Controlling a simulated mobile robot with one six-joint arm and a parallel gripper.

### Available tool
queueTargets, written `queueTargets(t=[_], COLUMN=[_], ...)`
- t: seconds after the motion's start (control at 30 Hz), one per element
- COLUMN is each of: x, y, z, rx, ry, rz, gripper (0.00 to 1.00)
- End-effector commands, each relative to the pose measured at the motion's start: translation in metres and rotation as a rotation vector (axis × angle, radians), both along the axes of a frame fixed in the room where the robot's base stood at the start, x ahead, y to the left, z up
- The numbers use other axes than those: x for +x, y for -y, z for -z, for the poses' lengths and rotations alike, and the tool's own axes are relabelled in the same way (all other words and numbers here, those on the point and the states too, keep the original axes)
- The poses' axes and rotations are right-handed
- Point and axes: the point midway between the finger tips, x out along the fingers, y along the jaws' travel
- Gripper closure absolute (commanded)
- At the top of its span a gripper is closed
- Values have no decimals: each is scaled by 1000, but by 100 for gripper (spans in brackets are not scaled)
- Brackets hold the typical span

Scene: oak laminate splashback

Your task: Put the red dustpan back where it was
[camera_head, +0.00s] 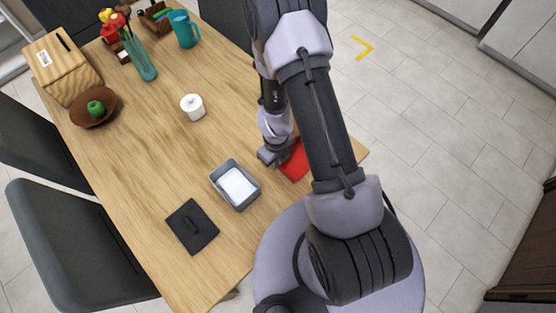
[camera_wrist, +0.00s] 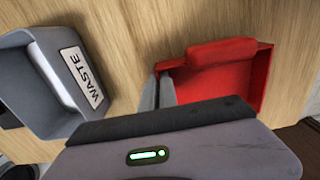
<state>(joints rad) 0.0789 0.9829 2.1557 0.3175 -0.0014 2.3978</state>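The red dustpan (camera_head: 297,160) is at the table's right edge in the head view, partly hidden behind my arm. In the wrist view the red dustpan (camera_wrist: 222,82) shows its raised bar along the far side and its hollow tray. My gripper (camera_wrist: 159,90) is at the left side of the dustpan, its two fingers close together with the dustpan's left wall between them. In the head view my gripper (camera_head: 275,156) is low over the table, just left of the dustpan. I cannot tell whether the dustpan touches the table.
A grey bin (camera_head: 236,185) labelled WASTE stands left of the dustpan; it also shows in the wrist view (camera_wrist: 30,80). A dark lid with a handle (camera_head: 192,227) lies near it. A white jar (camera_head: 193,107) stands farther back. The table (camera_head: 150,150) between them is clear.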

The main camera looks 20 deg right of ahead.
Motion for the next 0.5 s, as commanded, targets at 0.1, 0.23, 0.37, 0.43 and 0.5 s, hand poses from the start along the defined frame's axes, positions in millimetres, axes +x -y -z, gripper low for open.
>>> queueTargets(t=[0.1, 0.23, 0.37, 0.43, 0.5], x=[0, 0, 0, 0, 0], y=[0, 0, 0, 0, 0], z=[1, 3, 2, 2, 2], rx=[0, 0, 0, 0, 0], ry=[0, 0, 0, 0, 0], rz=[0, 0, 0, 0, 0], gripper=[100, 85, 75, 75, 75])
